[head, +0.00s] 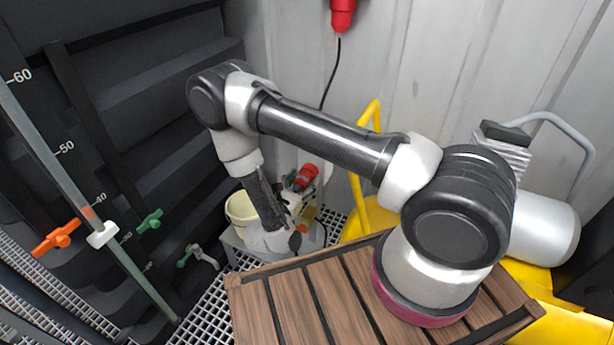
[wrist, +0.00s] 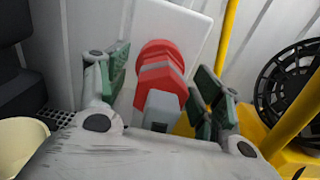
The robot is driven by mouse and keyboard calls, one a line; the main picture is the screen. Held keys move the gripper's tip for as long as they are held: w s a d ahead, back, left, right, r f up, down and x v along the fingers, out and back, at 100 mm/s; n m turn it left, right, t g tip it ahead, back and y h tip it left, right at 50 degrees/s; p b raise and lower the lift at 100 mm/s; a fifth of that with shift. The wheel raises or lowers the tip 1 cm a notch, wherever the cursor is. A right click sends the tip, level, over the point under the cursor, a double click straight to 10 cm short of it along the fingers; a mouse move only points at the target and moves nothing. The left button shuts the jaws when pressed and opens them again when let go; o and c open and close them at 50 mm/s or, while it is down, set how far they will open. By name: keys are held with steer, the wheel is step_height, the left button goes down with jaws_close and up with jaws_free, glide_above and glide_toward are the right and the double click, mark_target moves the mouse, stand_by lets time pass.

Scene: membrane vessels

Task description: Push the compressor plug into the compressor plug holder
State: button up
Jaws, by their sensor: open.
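A red plug-like part with a grey body (wrist: 160,75), which looks like the compressor plug, is in front of a white panel (wrist: 190,30) in the wrist view. In the head view its red end (head: 306,177) shows beside my gripper (head: 288,205). In the wrist view my gripper (wrist: 160,85) is open, with one green-padded finger on each side of the red and grey part. Gaps show between it and the fingers. I cannot make out a separate plug holder, or whether the plug is seated in one.
A red connector (head: 342,14) hangs high at the wall with a black cable (head: 330,75). A cream bucket (head: 240,210) stands left of my gripper. A yellow compressor frame (head: 357,185) and a black spoked wheel (wrist: 290,82) are on the right. A slatted wooden top (head: 300,305) is in front.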

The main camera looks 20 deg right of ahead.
mark_target(296, 191)
steer(key=c, duration=1.4)
steer(key=shift+v, duration=3.05)
steer(key=shift+c, duration=0.2)
